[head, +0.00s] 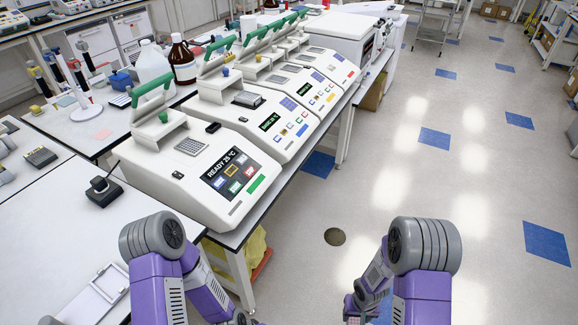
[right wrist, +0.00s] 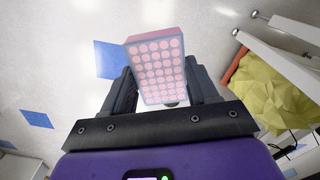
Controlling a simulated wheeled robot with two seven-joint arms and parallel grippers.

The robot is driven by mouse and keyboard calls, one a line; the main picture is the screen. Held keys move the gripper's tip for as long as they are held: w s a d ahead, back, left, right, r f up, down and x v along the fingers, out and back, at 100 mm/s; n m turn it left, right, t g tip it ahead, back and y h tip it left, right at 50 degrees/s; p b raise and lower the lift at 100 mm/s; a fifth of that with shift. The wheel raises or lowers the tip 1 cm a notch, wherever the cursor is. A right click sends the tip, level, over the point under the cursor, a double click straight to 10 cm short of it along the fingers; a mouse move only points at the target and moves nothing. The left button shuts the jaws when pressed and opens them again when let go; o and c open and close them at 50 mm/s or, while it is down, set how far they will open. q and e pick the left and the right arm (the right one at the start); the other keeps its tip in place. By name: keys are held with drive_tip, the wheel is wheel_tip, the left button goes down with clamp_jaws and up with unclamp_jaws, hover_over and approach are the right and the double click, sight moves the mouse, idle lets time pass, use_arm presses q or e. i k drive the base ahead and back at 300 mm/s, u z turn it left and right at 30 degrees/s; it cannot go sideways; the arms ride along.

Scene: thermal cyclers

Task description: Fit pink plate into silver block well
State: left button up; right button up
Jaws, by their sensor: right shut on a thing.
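My right gripper (right wrist: 160,72) is shut on the pink plate (right wrist: 157,66), a thin block with rows of round wells and a blue-grey edge. It holds the plate tilted between its two dark fingers, above the floor.
A small black device (head: 103,190) and a white tray (head: 95,295) are on the left bench. A yellow bag (right wrist: 280,80) lies under the bench.

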sight(248, 96)
drive_tip(key=z, duration=0.85)
drive_tip(key=i, duration=4.8)
drive_tip(key=u, duration=4.25)
drive_tip(key=i, duration=0.15)
drive_tip(key=u, duration=0.45)
